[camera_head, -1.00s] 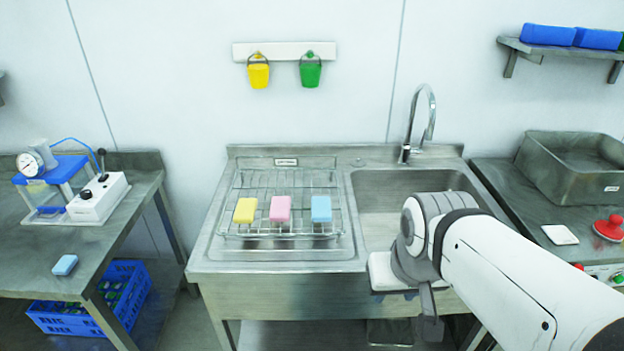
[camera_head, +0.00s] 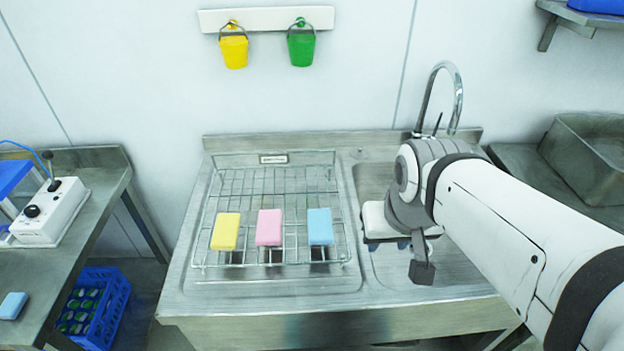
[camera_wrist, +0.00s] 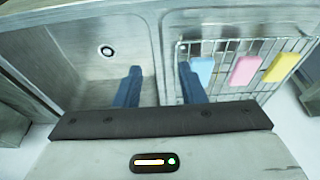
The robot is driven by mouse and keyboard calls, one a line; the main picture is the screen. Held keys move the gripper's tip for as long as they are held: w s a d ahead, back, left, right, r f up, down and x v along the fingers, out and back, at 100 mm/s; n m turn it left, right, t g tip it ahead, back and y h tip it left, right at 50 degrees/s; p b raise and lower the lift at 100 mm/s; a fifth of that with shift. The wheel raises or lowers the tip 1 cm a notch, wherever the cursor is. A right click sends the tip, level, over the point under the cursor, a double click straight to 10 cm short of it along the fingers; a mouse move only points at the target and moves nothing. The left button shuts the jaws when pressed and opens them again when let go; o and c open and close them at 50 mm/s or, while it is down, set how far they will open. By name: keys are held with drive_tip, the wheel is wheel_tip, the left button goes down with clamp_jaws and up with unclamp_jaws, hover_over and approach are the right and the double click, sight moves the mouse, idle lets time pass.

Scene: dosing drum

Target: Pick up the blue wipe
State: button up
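The blue wipe (camera_head: 320,227) lies on the wire rack (camera_head: 275,187), to the right of a pink wipe (camera_head: 269,228) and a yellow wipe (camera_head: 226,232). In the wrist view the blue wipe (camera_wrist: 202,71) is just beyond and right of the right finger, apart from it. My gripper (camera_wrist: 160,80) is open, its two blue fingers wide apart with nothing between them. In the head view my gripper (camera_head: 400,243) hangs over the sink side, right of the rack, with its fingers mostly hidden by the arm and wrist.
The sink basin (camera_head: 372,180) lies beneath my arm, with a tall tap (camera_head: 457,95) behind. A light-blue block (camera_head: 13,306) lies on the left bench (camera_head: 75,240). A blue crate (camera_head: 100,305) stands below left.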

sight(320, 223)
drive_tip(key=shift+o, duration=1.3)
drive_tip(key=shift+w, duration=0.2)
drive_tip(key=o, duration=0.6)
drive_tip(key=shift+g, duration=0.8)
drive_tip(key=w+a, duration=0.1)
drive_tip(key=w, duration=0.2)
drive_tip(key=w+a+f, duration=0.1)
drive_tip(key=w, duration=0.1)
drive_tip(key=w+a, duration=0.1)
drive_tip(key=w, duration=0.2)
drive_tip(key=shift+w+a+f, duration=0.2)
drive_tip(key=shift+w+a, duration=0.05)
drive_tip(key=shift+w, duration=0.05)
drive_tip(key=shift+o, duration=0.3)
drive_tip(key=shift+g, duration=0.8)
drive_tip(key=w+a+f, duration=0.2)
drive_tip(key=w, duration=0.1)
drive_tip(key=w+a+f, duration=0.2)
drive_tip(key=w, duration=0.1)
drive_tip(key=w+a+f, duration=0.2)
drive_tip(key=w, duration=0.1)
drive_tip(key=shift+a, duration=0.25)
drive_tip(key=shift+w+d+f+p, duration=0.1)
drive_tip(key=shift+f+p, duration=0.2)
drive_tip(key=shift+f, duration=1.65)
drive_tip(key=shift+d+f+p, duration=0.1)
drive_tip(key=shift+f+p, duration=0.2)
drive_tip(key=shift+f, duration=1.65)
